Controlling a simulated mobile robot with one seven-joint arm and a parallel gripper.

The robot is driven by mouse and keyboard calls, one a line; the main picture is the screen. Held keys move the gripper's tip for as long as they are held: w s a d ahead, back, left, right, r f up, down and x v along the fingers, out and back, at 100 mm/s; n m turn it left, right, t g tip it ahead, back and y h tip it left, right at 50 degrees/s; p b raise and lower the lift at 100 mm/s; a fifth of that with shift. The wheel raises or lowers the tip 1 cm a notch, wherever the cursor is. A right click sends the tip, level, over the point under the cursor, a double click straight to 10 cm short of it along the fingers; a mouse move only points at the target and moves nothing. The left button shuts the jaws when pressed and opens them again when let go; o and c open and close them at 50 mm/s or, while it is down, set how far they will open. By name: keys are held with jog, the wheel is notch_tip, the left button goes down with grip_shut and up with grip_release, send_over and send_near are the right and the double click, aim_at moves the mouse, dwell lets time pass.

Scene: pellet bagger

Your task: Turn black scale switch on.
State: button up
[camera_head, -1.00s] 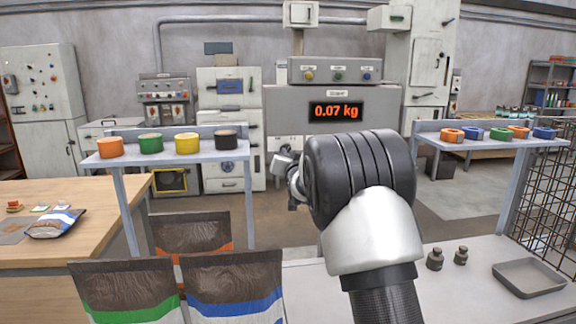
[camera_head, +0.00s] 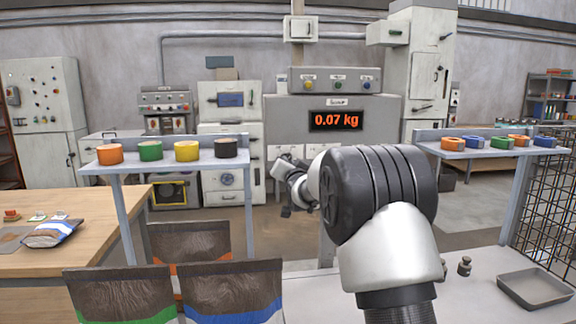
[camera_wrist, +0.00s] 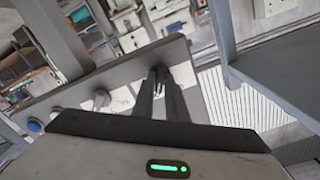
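The scale display (camera_head: 337,120) reads 0.07 kg in red on a grey panel (camera_head: 385,110) at the back centre. White plates (camera_head: 283,152) sit below it, partly covered by my arm. I cannot pick out the black scale switch in the head view. In that view my arm reaches forward, and my gripper's end is small and dark left of the large black joint. In the wrist view my gripper (camera_wrist: 159,76) has its two dark fingers close together at the tips, with nothing visible held. They overlap a grey panel (camera_wrist: 125,75) with rounded knobs (camera_wrist: 101,97); contact cannot be told.
A left shelf (camera_head: 170,163) carries several coloured tubs. A right shelf (camera_head: 475,153) carries more coloured rings. Pellet bags (camera_head: 122,290) stand at front left. A grey tray (camera_head: 535,288) and a small weight (camera_head: 464,266) are on the white table at front right.

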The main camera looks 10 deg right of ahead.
jog(key=o, duration=0.3)
jog(key=shift+s, duration=0.1)
jog(key=s, duration=1.7)
jog(key=shift+s, duration=0.15)
